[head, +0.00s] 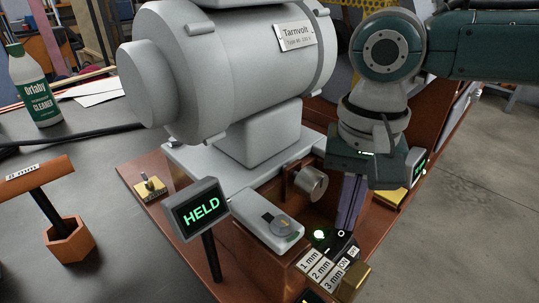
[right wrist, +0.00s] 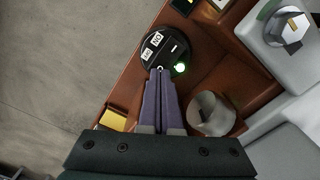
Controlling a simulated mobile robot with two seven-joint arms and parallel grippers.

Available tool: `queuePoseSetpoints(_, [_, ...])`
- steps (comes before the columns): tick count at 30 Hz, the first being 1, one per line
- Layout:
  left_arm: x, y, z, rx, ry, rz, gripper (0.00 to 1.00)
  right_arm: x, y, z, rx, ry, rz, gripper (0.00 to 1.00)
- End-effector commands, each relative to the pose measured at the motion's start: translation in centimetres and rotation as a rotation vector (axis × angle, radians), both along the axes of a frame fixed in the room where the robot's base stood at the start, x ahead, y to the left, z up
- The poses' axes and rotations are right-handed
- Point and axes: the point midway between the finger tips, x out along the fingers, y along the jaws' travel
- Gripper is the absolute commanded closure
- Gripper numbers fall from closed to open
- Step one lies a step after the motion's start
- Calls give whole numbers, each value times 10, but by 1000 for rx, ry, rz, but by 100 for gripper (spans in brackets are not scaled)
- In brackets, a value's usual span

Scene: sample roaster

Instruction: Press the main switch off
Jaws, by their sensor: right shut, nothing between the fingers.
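The main switch (head: 346,241) is a black rocker with O and I marks beside ON and OFF labels, at the front right of the brown base. It also shows in the right wrist view (right wrist: 167,49). My left gripper is not in view.
The grey roaster (head: 225,75) stands behind. A HELD display (head: 200,208) is front left of the switch. A metal cylinder (head: 311,183) is close beside my fingers. Step labels (head: 320,268) and a brass block (head: 352,281) are in front. A cleaner bottle (head: 32,88) stands far left.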

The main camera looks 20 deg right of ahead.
Motion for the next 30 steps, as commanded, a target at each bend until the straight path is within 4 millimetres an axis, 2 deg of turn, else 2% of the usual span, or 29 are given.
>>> queuePoseSetpoints(30, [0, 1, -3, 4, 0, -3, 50, 0, 0, -6, 0, 0, -1, 100])
